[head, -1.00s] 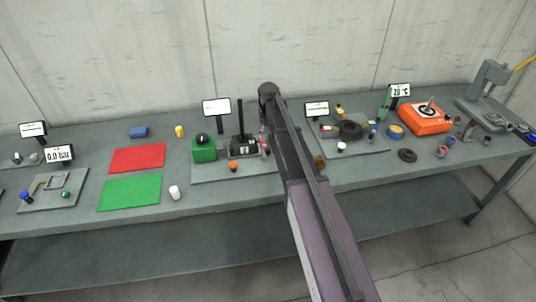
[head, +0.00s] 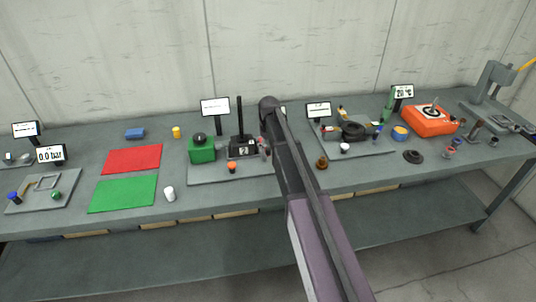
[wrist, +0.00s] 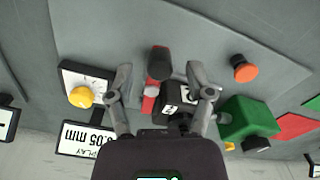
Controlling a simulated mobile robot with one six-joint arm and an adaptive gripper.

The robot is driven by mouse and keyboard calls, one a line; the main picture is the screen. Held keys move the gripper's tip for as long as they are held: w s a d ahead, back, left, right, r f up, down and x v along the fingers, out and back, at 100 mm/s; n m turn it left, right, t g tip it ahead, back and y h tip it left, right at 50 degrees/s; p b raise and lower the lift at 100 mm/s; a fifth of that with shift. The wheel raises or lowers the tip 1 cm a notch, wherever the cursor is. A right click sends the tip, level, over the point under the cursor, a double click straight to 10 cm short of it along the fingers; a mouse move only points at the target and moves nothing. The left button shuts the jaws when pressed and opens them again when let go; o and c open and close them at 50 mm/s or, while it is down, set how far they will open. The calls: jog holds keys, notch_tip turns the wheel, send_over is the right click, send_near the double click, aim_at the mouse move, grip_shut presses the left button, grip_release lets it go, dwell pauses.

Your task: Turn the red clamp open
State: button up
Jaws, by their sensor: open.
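The red clamp (wrist: 149,101) lies between my fingers in the wrist view, beside a small black block with a white label (wrist: 175,97). A dark, reddish handle end (wrist: 160,62) stands up at it. My gripper (wrist: 159,70) is open, one finger on each side of the clamp, with gaps visible and nothing held. I cannot tell its height above the clamp. In the head view only a sliver of the clamp (head: 263,145) shows beside my arm, which hides my fingers.
On the same plate are a green box (wrist: 246,117) with a black dome and an orange knob (wrist: 244,69). A yellow button on a white-topped box (wrist: 81,97) and a display reading 0.05 mm (wrist: 86,138) are left of my fingers. Red and green mats (head: 124,193) lie leftward.

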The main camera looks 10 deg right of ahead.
jog(key=shift+f+b, duration=0.45)
jog(key=shift+f, duration=0.2)
jog(key=shift+c, duration=0.2)
